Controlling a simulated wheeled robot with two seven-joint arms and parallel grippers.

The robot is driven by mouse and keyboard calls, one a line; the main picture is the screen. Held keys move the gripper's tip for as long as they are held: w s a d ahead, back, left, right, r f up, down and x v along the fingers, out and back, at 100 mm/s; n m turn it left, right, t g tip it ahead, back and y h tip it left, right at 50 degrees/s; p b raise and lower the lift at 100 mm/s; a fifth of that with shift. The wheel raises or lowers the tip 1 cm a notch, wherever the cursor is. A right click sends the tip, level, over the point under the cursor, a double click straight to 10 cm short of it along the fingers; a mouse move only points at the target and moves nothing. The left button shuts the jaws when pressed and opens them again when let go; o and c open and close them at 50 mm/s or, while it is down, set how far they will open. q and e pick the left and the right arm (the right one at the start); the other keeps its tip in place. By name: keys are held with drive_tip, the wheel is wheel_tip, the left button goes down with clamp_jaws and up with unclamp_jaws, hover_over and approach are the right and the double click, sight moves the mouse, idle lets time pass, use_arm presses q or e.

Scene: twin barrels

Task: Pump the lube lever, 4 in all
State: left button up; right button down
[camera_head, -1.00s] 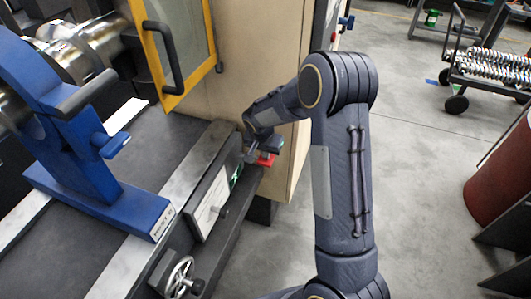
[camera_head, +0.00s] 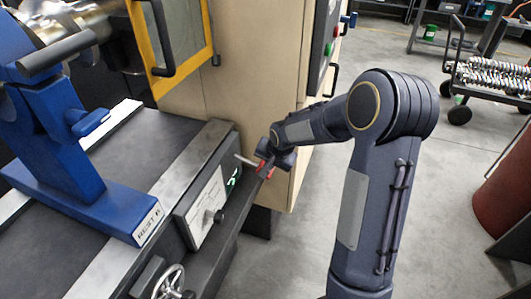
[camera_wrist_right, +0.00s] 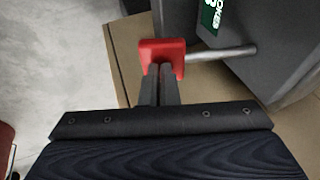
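The lube lever is a metal rod (camera_wrist_right: 222,53) with a red block (camera_wrist_right: 162,57) on its end. It comes out of the dark machine side in the right wrist view. In the head view its red end (camera_head: 264,169) is beside the machine bed's right end, partly hidden by my right gripper (camera_head: 275,160). In the right wrist view the fingers of my right gripper (camera_wrist_right: 161,68) are close together, and their tips overlap the near face of the red block. They look shut, not spread around the block. Contact is hard to confirm. My left gripper is out of view.
A dark green label (camera_wrist_right: 211,16) is by the rod. A white panel (camera_head: 205,208) with a knob and a handwheel (camera_head: 170,283) are on the bed front. A tan cabinet (camera_head: 245,60) stands close behind my right gripper. Open floor (camera_head: 400,80) lies to the right.

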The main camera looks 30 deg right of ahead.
drive_tip(key=d+p+v, duration=0.1)
drive_tip(key=p+v, duration=0.2)
drive_tip(key=v, duration=1.1)
drive_tip(key=shift+d, duration=0.15)
drive_tip(key=shift+w+p, duration=0.1)
drive_tip(key=shift+p, duration=0.2)
idle(1.6)
drive_tip(key=w+a+r+m+t+y+p, duration=0.1)
drive_tip(key=w+a+m+t+y+p, duration=0.1)
drive_tip(key=w+m+p, duration=0.7)
drive_tip(key=a+m+p, duration=0.1)
drive_tip(key=m+p, duration=0.2)
drive_tip(key=p, duration=0.5)
drive_tip(key=shift+w+a+r+y, duration=0.3)
drive_tip(key=shift+a+r, duration=0.1)
drive_tip(key=b, duration=0.9)
hover_over(260, 165)
wheel_tip(260, 165, down, 9)
drive_tip(key=shift+r, duration=0.15)
